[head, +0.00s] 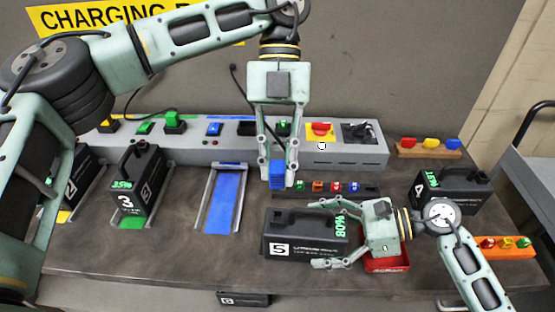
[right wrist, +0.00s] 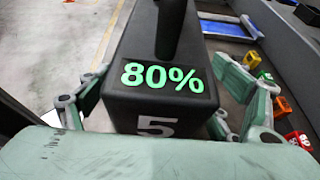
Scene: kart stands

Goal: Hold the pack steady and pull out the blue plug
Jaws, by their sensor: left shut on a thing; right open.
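The pack (head: 284,242) is a black battery marked 5 with a green 80% display, lying on the bench. My right gripper (head: 325,234) is open with its fingers on both sides of the pack's display end. In the right wrist view the pack (right wrist: 165,95) stands between the two spread fingers; I cannot tell whether they touch it. The blue plug (head: 277,173) is between the fingertips of my left gripper (head: 277,178), which is shut on it. It is held above the bench, behind the pack.
A blue-floored bay (head: 223,200) is empty at left. Pack 3 (head: 138,185) stands in the green bay, and pack 4 (head: 449,188) stands at right. A strip of small coloured connectors (head: 327,187) lies behind pack 5. A red tray (head: 397,264) is under my right gripper.

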